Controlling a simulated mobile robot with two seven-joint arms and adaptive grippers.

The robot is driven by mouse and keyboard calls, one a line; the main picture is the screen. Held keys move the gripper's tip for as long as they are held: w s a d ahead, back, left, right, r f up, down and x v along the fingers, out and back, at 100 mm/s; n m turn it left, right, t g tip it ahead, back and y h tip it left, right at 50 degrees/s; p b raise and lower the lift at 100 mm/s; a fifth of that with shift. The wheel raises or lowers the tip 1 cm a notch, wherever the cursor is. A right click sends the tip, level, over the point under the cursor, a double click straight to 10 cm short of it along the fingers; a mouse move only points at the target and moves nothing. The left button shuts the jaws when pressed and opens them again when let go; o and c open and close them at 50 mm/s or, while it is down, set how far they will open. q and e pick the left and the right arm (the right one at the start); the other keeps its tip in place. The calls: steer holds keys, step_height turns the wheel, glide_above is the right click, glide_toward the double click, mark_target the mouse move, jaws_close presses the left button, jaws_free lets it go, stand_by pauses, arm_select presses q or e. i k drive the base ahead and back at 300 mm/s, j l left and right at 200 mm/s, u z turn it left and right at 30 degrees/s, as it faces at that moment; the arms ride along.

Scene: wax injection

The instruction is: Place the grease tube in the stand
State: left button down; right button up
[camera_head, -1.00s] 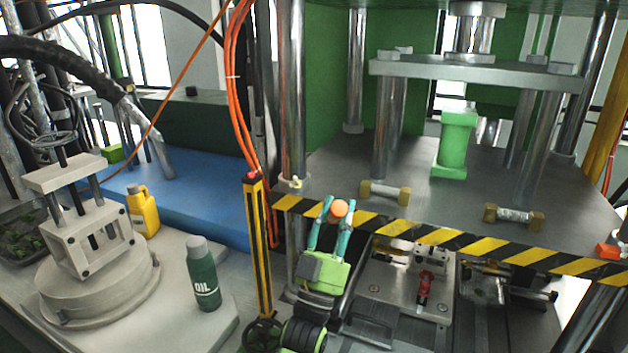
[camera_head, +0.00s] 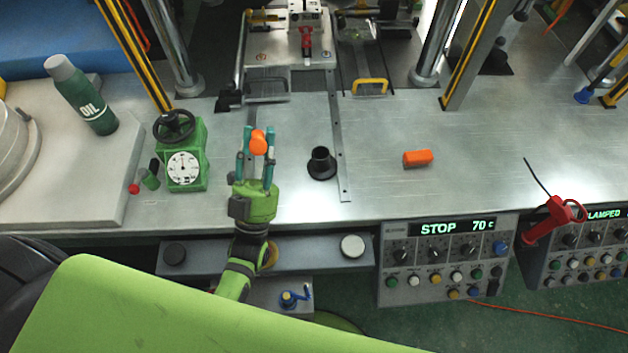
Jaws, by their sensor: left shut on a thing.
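My left gripper (camera_head: 256,150) is shut on an orange thing (camera_head: 259,142), which I take to be the grease tube; only its rounded orange part shows between the teal fingers. The gripper points away from me, over the metal bench (camera_head: 390,195). A small black stand (camera_head: 321,163) with a round flared base and an upright, open-topped collar is on the bench to the right of the gripper, apart from it. The stand's opening looks empty. My right gripper is not in view.
A green device with a dial (camera_head: 183,167) and a green oil bottle (camera_head: 82,95) are to the left. Control panels (camera_head: 445,262) line the bench front.

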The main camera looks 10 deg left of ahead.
mark_target(322, 171)
steer(key=k+u, duration=0.15)
steer(key=u, duration=0.3)
steer(key=k+u, duration=0.2)
steer(key=u, duration=0.25)
steer(key=l+u, duration=0.1)
steer(key=l, duration=0.4)
steer(key=k+l+u, duration=0.15)
steer(key=l, duration=0.3)
steer(key=k+l+u, duration=0.1)
steer(key=l, duration=0.35)
steer(key=i+l, duration=0.15)
steer(key=l, duration=0.25)
steer(key=i+l, duration=0.15)
steer(key=l, duration=0.25)
